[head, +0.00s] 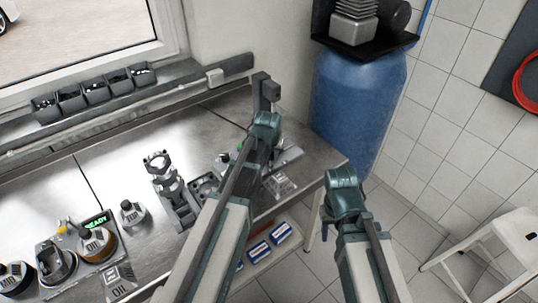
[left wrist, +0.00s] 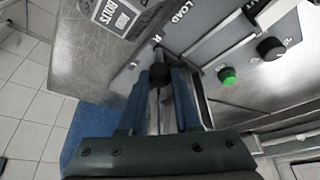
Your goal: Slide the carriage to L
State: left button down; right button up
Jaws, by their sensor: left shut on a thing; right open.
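In the left wrist view, my left gripper (left wrist: 160,98) is shut on a round black knob (left wrist: 160,73), which seems to be the carriage's handle. A light rod or slot edge runs below the knob between the fingers. The grey panel beside it bears the word LOAD and a letter like R close to the knob; I cannot make out an L mark. In the head view the machine (head: 285,158) stands at the bench's right end, and my left wrist hides the knob and most of the carriage. My right gripper (head: 327,212) is open and empty, off the bench's right edge.
A green button (left wrist: 228,76) and a black dial (left wrist: 270,47) sit on the panel. A labelled bolts box (left wrist: 120,15) is close by. Bench left holds a grey bracket fixture (head: 172,190) and oil containers (head: 97,245).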

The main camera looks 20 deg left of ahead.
pick_arm(q)
jog(key=w+d, duration=0.4)
jog(key=w, duration=0.1)
jog(key=c, duration=0.6)
grip_release()
jog(key=shift+w, duration=0.1)
jog(key=p+v, duration=1.2)
jog(key=v, duration=0.2)
jog(key=shift+f+p, duration=0.1)
jog(key=shift+p, duration=0.3)
